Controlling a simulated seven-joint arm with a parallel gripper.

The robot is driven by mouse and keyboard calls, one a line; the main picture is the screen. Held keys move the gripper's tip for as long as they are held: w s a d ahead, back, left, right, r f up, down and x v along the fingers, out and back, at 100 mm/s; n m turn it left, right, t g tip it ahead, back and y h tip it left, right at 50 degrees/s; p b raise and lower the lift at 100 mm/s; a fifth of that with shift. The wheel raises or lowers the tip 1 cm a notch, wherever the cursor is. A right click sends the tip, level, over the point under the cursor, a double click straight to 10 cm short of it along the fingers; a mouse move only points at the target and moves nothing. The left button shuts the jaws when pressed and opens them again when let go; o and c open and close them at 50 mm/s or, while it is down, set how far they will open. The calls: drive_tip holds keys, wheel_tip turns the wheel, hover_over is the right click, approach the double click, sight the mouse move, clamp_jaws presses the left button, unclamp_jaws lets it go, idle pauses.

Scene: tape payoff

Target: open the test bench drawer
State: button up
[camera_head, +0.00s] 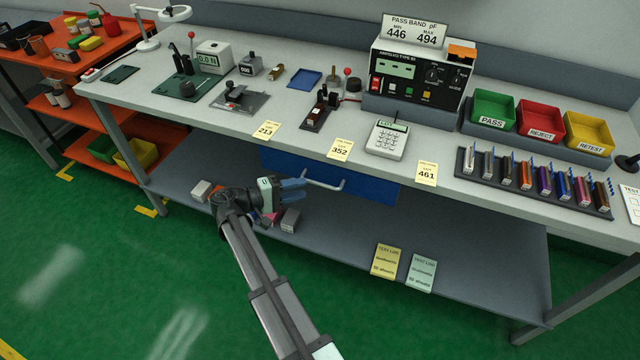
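The test bench drawer (372,186) has a blue front hung under the bench top, and it looks closed. Its pale bar handle (329,186) shows across the lower middle of the front. My gripper (304,188) is beside the handle's left end in the picture, its fingers pointing right toward it. The fingers hide part of the drawer's left side. I cannot tell whether they touch the handle, or how far apart they are.
The grey bench top (205,125) overhangs the drawer. A lower grey shelf (340,240) holds small blocks (291,220) near my gripper. Green floor (110,250) in front is clear.

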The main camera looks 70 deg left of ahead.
sight(320, 183)
drive_tip(key=w, duration=0.5)
drive_tip(key=w+f, duration=0.1)
drive_tip(key=w, duration=0.1)
drive_tip(key=shift+w, duration=0.15)
clamp_jaws()
idle(0.5)
